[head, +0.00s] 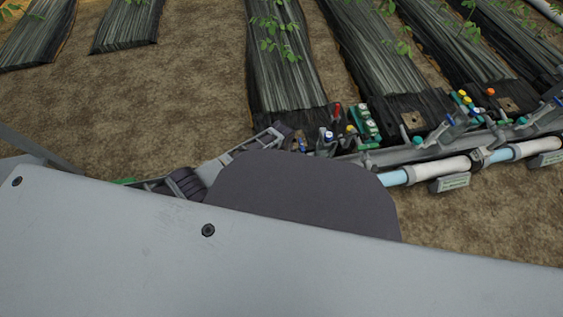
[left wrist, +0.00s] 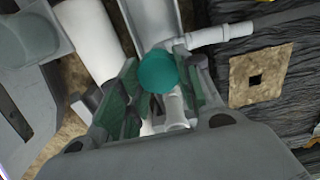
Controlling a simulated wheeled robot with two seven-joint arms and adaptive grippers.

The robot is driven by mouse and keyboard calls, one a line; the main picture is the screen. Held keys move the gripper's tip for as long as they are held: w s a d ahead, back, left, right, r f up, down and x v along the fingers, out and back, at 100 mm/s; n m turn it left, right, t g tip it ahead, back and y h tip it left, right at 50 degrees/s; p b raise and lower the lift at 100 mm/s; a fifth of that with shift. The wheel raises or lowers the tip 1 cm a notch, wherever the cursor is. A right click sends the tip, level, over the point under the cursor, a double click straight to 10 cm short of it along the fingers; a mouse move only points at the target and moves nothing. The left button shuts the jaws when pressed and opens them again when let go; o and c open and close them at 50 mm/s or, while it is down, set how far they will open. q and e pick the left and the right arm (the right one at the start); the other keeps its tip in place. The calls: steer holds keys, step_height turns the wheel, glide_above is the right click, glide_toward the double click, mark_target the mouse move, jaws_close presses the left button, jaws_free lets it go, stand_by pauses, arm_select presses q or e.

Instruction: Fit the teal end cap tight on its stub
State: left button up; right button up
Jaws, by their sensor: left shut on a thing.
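The teal end cap (left wrist: 158,72) shows as a round face between the fingers of my left gripper (left wrist: 163,85) in the left wrist view. The gripper is shut on the cap, with green-padded fingers on both sides. White pipe fittings (left wrist: 174,108) show close beside and below the cap. I cannot tell which one is its stub, or whether the cap sits on it. In the head view my own large grey body parts cover the lower picture and hide the cap in the grip. My right gripper is not in view.
The skid's pipe run (head: 440,168) crosses the right side of the head view, with several coloured valves and fittings close together. Black-covered plant beds (head: 285,70) lie behind it. Bare soil (head: 190,100) is open at the left. In the left wrist view, a thick white pipe (left wrist: 87,40) lies beside the gripper.

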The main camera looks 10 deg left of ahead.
arm_select(q)
steer(key=shift+f, duration=0.35)
stand_by(0.7)
steer(key=o, duration=0.8)
steer(key=shift+c, duration=0.2)
steer(key=shift+f, duration=0.35)
stand_by(0.4)
steer(key=c, duration=0.4)
steer(key=shift+m, duration=0.3)
